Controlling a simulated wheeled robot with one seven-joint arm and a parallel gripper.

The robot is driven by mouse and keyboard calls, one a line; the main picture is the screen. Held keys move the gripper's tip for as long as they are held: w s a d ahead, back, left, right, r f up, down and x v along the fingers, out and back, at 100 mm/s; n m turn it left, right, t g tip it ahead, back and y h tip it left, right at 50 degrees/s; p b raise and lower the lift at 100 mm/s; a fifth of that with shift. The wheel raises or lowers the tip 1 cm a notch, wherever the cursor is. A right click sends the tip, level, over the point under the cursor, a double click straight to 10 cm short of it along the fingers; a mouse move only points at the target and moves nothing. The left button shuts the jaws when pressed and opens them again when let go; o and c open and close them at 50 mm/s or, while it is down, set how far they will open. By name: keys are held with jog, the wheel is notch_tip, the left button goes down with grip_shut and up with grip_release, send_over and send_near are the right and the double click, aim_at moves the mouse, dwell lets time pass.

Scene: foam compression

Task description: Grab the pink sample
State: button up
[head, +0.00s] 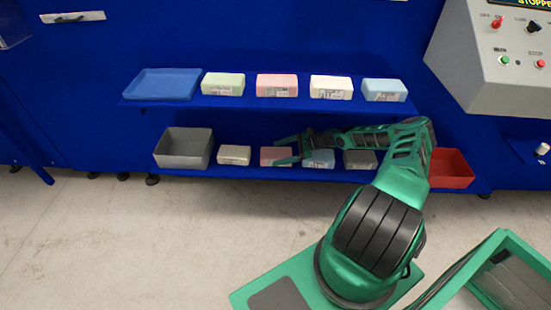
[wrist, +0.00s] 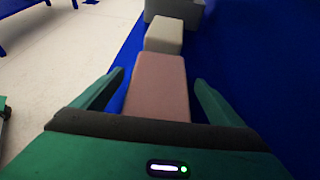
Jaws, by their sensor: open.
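Two pink samples show in the head view. One pink block (head: 277,85) with a label sits on the upper blue shelf. Another pink block (head: 270,156) sits on the lower shelf, partly hidden by my gripper (head: 289,151). In the wrist view the lower pink block (wrist: 159,85) lies ahead and between the two open fingers of my gripper (wrist: 158,92). A gap shows between each finger and the block. The fingers hold nothing.
A cream block (wrist: 164,36) stands just beyond the pink one, then a grey bin (head: 182,148). A light blue block (head: 320,159) and dark grey block (head: 360,160) stand to the right. A red bin (head: 451,168) is farther right. The upper shelf (head: 220,101) overhangs behind.

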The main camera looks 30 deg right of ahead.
jog(key=c, duration=1.1)
